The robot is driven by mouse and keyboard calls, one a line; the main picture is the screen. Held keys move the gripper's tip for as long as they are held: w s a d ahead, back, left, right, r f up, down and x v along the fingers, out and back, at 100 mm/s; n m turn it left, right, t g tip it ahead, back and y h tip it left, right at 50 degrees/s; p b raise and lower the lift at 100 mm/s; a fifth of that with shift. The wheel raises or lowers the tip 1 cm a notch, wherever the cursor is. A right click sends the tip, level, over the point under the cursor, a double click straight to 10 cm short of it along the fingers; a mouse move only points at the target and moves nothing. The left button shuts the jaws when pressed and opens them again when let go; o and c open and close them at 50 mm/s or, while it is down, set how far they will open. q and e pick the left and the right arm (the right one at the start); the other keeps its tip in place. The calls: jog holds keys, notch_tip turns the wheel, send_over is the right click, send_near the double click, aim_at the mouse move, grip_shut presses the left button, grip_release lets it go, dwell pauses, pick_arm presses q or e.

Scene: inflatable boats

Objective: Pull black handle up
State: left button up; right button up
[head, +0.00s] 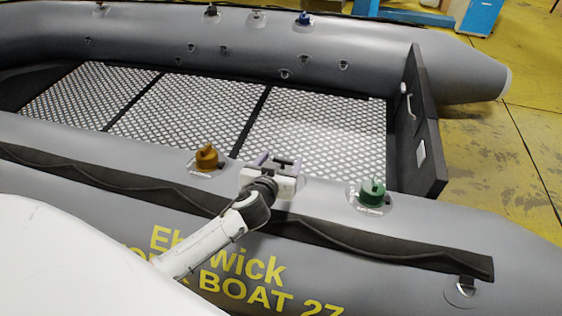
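My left gripper (279,161) is above the near grey tube, between the orange-brown valve cap (207,158) and the green valve cap (371,192). Its two fingers look apart with nothing clear between them. It touches neither cap. I cannot pick out a distinct black handle. My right gripper is not in view.
The grey inflatable boat (500,225) has a silver patterned floor (320,135) and a dark transom (424,120) with a white handle (407,101). A blue cap (304,18) is on the far tube. Yellow floor (535,85) is open at right; a blue object (480,15) stands behind.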

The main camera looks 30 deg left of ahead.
pick_arm(q)
jog(key=shift+s+d, duration=0.1)
jog(key=shift+s, duration=0.2)
jog(key=p+v, duration=0.2)
jog(key=v, duration=0.7)
jog(key=shift+s+r, duration=0.25)
jog(key=shift+s, duration=0.05)
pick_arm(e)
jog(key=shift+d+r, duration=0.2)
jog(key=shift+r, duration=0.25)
pick_arm(q)
jog(key=s+d+m+g+h+p, duration=0.2)
jog(key=s+d+p, duration=0.3)
jog(key=s, duration=0.4)
jog(key=s+d+f+m+g+h+p, duration=0.1)
jog(key=s+d+m+g+h+p, duration=0.1)
jog(key=s+d+p, duration=0.3)
jog(key=s+m+h+p, duration=0.1)
jog(key=s, duration=0.3)
jog(key=shift+d+f+g+h+p, duration=0.3)
jog(key=shift+d+h+p, duration=0.05)
jog(key=shift+h+p, duration=0.05)
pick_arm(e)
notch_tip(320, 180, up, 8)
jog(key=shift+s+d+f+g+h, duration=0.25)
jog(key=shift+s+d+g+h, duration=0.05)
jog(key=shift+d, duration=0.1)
